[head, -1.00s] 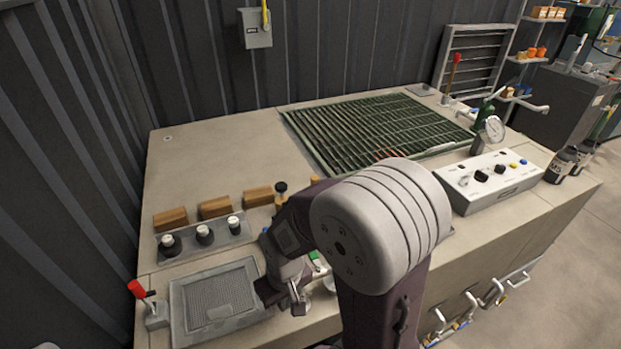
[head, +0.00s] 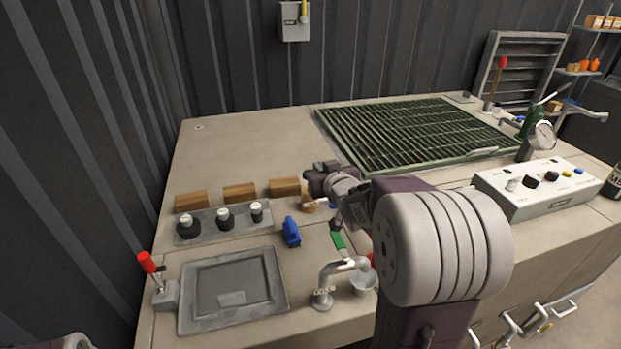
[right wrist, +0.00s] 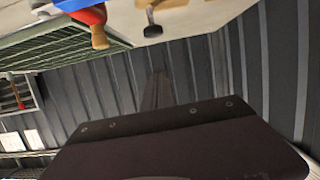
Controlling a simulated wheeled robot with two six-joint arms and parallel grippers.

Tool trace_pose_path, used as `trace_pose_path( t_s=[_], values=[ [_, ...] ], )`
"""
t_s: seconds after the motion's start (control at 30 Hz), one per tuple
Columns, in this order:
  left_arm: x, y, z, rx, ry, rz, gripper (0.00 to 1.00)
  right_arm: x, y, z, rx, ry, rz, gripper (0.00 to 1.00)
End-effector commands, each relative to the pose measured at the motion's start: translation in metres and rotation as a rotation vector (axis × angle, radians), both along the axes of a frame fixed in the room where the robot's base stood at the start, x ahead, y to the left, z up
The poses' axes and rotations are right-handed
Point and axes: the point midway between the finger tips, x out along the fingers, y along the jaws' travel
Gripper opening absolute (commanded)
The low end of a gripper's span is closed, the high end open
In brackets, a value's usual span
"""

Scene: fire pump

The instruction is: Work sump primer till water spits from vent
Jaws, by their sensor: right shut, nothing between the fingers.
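A lever with a red grip (head: 147,262) stands tilted on a grey base at the near left of the bench. Another red-topped lever (head: 503,62) stands behind the green grating (head: 420,135). A bent metal spout (head: 343,266) hangs over a small cup (head: 363,280) at the front; I cannot tell which fitting is the primer or vent. My right gripper (head: 322,180) is shut and empty over the bench, right of the wooden blocks. Its fingertips are hard to make out. The right wrist view shows a red piece with a wooden handle (right wrist: 98,36). My left gripper is out of view.
A grey recessed tray (head: 280,290) lies in front of several black knobs (head: 225,218) and wooden blocks (head: 240,193). A blue-handled fitting (head: 291,232) stands beside them. A white control box (head: 540,190) and a gauge (head: 543,135) are at right. The back left is clear.

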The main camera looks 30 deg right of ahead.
Motion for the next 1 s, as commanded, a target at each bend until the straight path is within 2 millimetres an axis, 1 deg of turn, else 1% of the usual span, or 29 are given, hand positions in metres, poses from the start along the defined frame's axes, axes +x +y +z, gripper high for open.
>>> trace_pose_path(
  t_s=[0.17, 0.27, 0.37, 0.6, 0.73, 0.8, 0.83, 0.9, 1.0],
  values=[
    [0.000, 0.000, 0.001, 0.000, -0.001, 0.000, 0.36, 0.000, 0.001, 0.001, 0.001, 0.001, 0.001, 0.00],
    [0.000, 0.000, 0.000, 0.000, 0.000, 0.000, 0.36, 0.006, -0.001, -0.002, 0.002, 0.002, 0.002, 0.00],
    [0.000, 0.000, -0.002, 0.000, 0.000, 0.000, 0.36, 0.020, -0.004, -0.008, 0.003, 0.004, 0.002, 0.00],
    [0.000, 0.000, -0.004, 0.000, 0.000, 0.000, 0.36, 0.070, -0.016, -0.023, 0.002, 0.004, 0.003, 0.00],
    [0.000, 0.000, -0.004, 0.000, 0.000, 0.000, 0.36, 0.095, -0.022, -0.031, 0.002, 0.004, 0.002, 0.00],
    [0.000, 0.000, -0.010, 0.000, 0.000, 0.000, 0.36, 0.093, -0.022, -0.047, 0.003, 0.006, 0.001, 0.00],
    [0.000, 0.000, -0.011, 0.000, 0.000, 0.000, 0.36, 0.092, -0.022, -0.051, 0.002, 0.006, 0.002, 0.00],
    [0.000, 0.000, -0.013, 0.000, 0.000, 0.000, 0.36, 0.092, -0.022, -0.059, 0.004, 0.005, 0.000, 0.00],
    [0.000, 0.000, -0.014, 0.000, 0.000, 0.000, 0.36, 0.091, -0.022, -0.066, 0.002, 0.004, 0.002, 0.00]
  ],
)
